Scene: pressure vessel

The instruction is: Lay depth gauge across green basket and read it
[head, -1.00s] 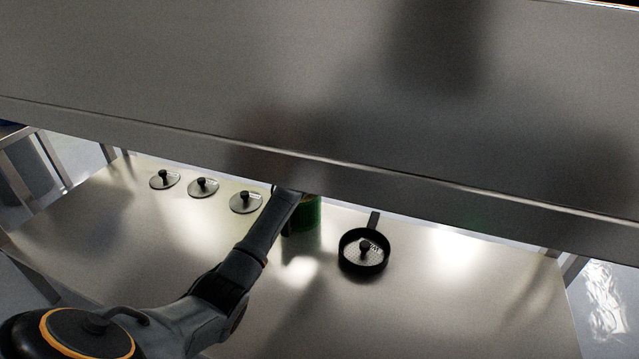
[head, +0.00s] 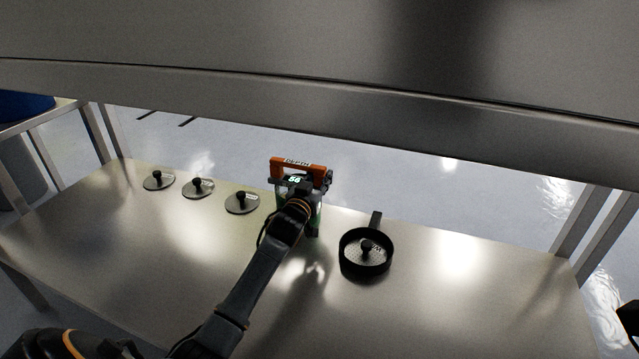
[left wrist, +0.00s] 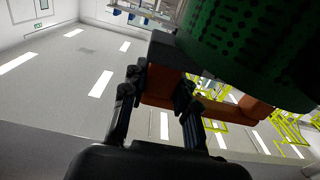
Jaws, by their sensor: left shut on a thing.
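The orange depth gauge (head: 298,162) is over the green basket (head: 314,222) at the table's back edge in the head view. It bears the word DEPTH and a lit display with digits that look like 56. My left gripper (head: 300,192) is shut on the gauge; its fingers (left wrist: 158,92) close on the orange bar (left wrist: 160,101) in the left wrist view. The perforated basket wall (left wrist: 255,45) fills the upper right there, right by the gauge. My arm hides much of the basket, and I cannot tell whether the gauge touches its rim.
Several round lids with black knobs (head: 198,187) lie in a row at left. A black pan (head: 366,258) with a knobbed disc inside stands right of the basket. A broad metal panel (head: 320,60) overhangs the table. The table's (head: 480,300) right side is clear.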

